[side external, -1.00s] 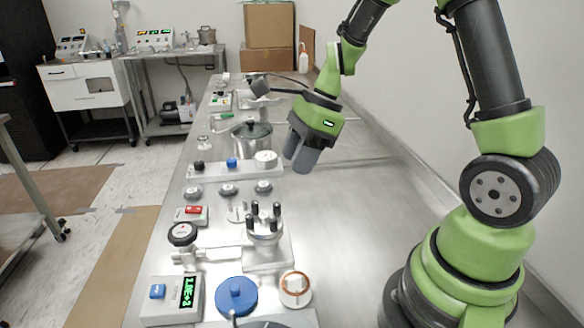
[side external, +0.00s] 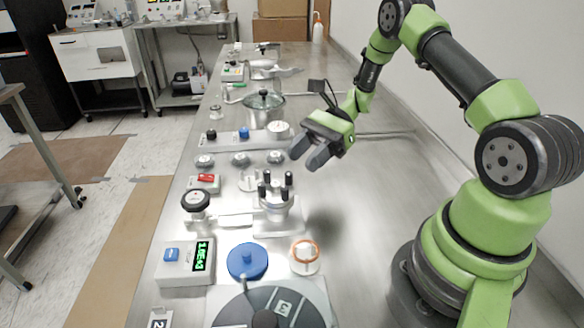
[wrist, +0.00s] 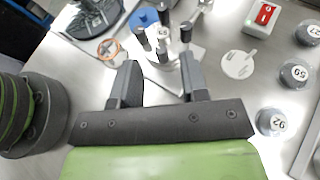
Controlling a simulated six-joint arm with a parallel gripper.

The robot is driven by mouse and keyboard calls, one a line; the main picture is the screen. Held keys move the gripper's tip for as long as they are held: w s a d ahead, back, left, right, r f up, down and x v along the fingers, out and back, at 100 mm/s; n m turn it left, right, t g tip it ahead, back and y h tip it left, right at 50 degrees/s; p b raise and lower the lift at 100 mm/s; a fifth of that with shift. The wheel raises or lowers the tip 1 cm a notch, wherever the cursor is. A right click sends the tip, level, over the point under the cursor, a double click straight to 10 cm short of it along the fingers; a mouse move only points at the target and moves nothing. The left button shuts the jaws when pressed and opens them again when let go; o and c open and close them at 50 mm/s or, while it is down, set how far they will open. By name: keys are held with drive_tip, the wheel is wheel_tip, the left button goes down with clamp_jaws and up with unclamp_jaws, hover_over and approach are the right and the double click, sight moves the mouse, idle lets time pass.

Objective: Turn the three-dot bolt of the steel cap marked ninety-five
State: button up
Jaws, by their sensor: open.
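The steel cap (side external: 277,208) stands on its steel plate in the middle of the bench, with several black upright bolts around its top. In the wrist view the cap (wrist: 166,58) lies beyond my fingertips, and a small label on top appears to read 95. The dot marks on the bolts are too small to make out, so I cannot tell which has three. My gripper (side external: 308,155) is open and empty, tilted down and left, above and behind the cap in the side view. In the wrist view its fingers (wrist: 160,72) are apart, and neither touches a bolt.
Numbered pucks (side external: 240,159) and a red-switch box (side external: 204,183) lie left of the cap. A glass-lidded pot (side external: 264,105) stands farther back. Bench space right of the cap is clear.

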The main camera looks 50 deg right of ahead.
sight(289, 172)
drive_tip(key=shift+x, duration=1.95)
clamp_jaws()
drive_tip(key=shift+s, duration=0.1)
drive_tip(key=m+t+h, duration=0.1)
drive_tip(key=m+t, duration=0.2)
drive_tip(key=t, duration=0.1)
drive_tip(key=shift+s+m, duration=0.1)
drive_tip(key=shift+m, duration=0.3)
drive_tip(key=shift+s+a+m+t+h, duration=0.1)
drive_tip(key=shift+m+t+h, duration=1.5)
drive_tip(key=shift+m+t, duration=0.25)
drive_tip(key=shift+m, duration=0.25)
